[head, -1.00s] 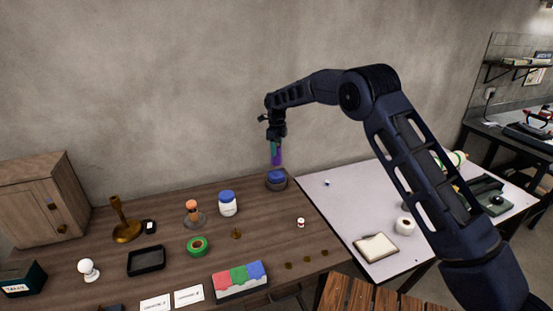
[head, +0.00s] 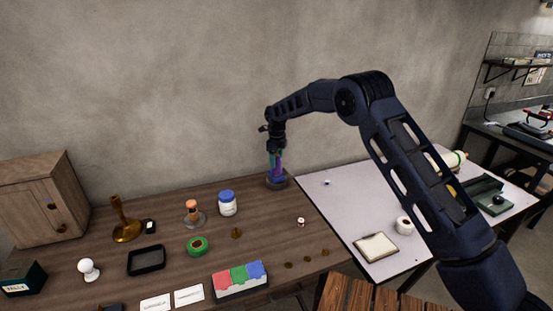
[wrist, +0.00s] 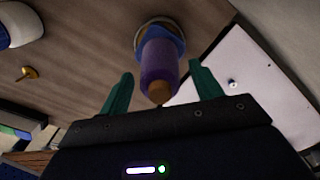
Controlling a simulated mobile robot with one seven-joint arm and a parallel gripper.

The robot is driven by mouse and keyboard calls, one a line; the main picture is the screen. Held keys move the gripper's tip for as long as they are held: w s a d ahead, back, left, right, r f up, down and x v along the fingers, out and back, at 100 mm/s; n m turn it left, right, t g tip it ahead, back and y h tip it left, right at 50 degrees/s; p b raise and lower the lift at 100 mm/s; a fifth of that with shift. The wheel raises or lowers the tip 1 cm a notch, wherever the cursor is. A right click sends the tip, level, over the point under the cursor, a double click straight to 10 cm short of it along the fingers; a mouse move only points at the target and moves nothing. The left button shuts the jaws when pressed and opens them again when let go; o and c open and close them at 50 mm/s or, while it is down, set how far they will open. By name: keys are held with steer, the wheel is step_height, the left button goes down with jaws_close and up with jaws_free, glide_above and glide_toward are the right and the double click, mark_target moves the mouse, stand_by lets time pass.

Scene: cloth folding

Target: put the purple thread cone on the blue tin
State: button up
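The purple thread cone (wrist: 160,62) stands on the blue tin (wrist: 178,42), its orange-brown tip towards the wrist camera. In the head view the cone (head: 279,165) is partly hidden by my gripper, and the blue tin (head: 277,179) shows just below it. My gripper (wrist: 162,72) has its two green fingers apart, one on each side of the cone, with a visible gap on both sides. In the head view my gripper (head: 275,160) points down over the tin.
The tin sits in a round holder (head: 284,185) near the table's back right corner. A white jar with a blue lid (head: 228,204) stands to the left. A pale table (head: 340,205) adjoins on the right. A small brass piece (head: 236,233) lies nearer the front.

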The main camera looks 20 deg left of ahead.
step_height(320, 180, up, 12)
steer(key=shift+r, duration=0.15)
stand_by(0.6)
